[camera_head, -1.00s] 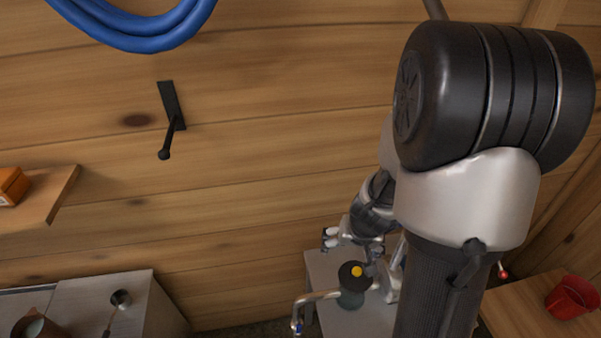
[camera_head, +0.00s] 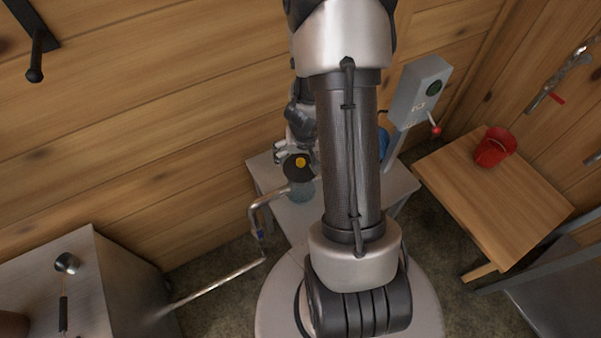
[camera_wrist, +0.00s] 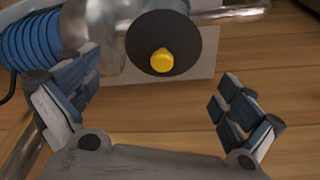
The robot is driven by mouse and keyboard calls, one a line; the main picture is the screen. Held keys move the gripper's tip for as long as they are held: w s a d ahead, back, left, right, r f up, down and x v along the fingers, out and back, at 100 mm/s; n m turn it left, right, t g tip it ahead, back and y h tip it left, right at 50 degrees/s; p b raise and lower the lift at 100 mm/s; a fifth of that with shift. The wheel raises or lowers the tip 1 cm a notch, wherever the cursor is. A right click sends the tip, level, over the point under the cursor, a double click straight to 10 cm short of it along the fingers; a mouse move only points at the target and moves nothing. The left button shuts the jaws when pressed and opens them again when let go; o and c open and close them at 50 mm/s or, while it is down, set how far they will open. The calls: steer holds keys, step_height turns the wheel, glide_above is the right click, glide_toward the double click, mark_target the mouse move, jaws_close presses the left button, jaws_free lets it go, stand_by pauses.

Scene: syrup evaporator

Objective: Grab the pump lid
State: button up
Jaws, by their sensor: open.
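The pump lid (camera_head: 292,170) is a dark round disc with a yellow knob (camera_head: 300,162) at its middle. In the head view my gripper (camera_head: 290,152) is close to the lid's far side, partly hidden by my arm.
A bent metal pipe (camera_head: 256,212) runs left from the pump. A blue ribbed coil (camera_wrist: 30,42) is at upper left in the wrist view. A grey box (camera_head: 416,88) with a red-knobbed lever stands right of my arm. A red bucket (camera_head: 494,147) is on the wooden table (camera_head: 480,190).

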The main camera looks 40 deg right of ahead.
mark_target(301, 161)
steer(key=shift+b+x, duration=1.95)
steer(key=shift+x, duration=1.05)
steer(key=shift+w, duration=0.15)
steer(key=shift+r, duration=0.1)
steer(key=shift+c, duration=0.5)
